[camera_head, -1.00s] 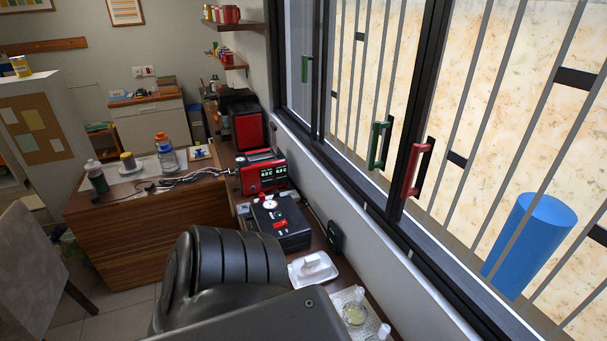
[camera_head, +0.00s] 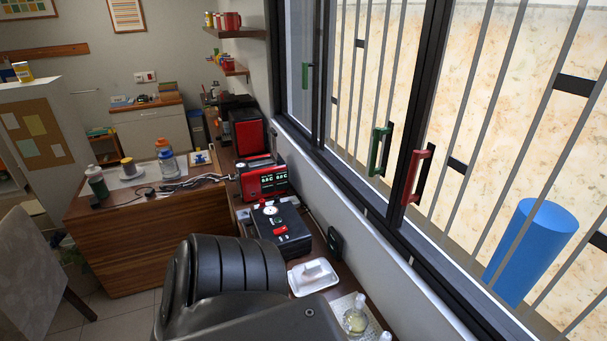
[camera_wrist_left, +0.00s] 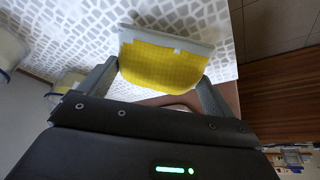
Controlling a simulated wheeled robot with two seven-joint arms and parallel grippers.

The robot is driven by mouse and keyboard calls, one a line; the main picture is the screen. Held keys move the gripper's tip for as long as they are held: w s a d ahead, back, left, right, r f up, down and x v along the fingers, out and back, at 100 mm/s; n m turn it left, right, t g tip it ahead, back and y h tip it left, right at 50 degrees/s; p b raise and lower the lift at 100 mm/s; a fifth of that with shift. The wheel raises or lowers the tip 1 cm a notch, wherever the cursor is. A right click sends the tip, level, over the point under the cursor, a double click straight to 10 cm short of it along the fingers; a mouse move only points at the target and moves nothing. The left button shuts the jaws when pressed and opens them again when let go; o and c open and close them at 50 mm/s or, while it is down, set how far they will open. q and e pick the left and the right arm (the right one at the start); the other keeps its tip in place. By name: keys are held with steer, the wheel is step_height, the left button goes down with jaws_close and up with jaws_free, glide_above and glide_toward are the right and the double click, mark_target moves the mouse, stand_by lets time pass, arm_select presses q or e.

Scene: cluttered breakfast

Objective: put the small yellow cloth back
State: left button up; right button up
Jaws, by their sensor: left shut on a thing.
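In the left wrist view, the small yellow cloth (camera_wrist_left: 160,65) sits between the two fingers of my left gripper (camera_wrist_left: 158,82). It has a fine grid texture and a pale grey-white band along its far edge. The gripper is shut on it. A surface with a white and grey pattern (camera_wrist_left: 90,20) lies behind the cloth; I cannot tell whether the cloth touches it. In the head view neither gripper nor the cloth can be seen.
In the head view, a white tray (camera_head: 301,289) with a pale item stands on the window-side counter, near a glass container (camera_head: 355,317). A black-and-red device (camera_head: 279,238) is beyond it. Clear containers (camera_wrist_left: 66,83) show in the wrist view.

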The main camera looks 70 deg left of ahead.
arm_select(q)
steer(key=shift+f, duration=0.65)
steer(key=o, duration=0.6)
steer(key=shift+r, duration=0.1)
stand_by(0.3)
steer(key=shift+r, duration=3.1)
step_height(320, 180, up, 4)
steer(key=shift+r, duration=0.1)
steer(key=shift+d, duration=0.5)
steer(key=shift+w+d, duration=0.2)
steer(key=shift+d, duration=7.3)
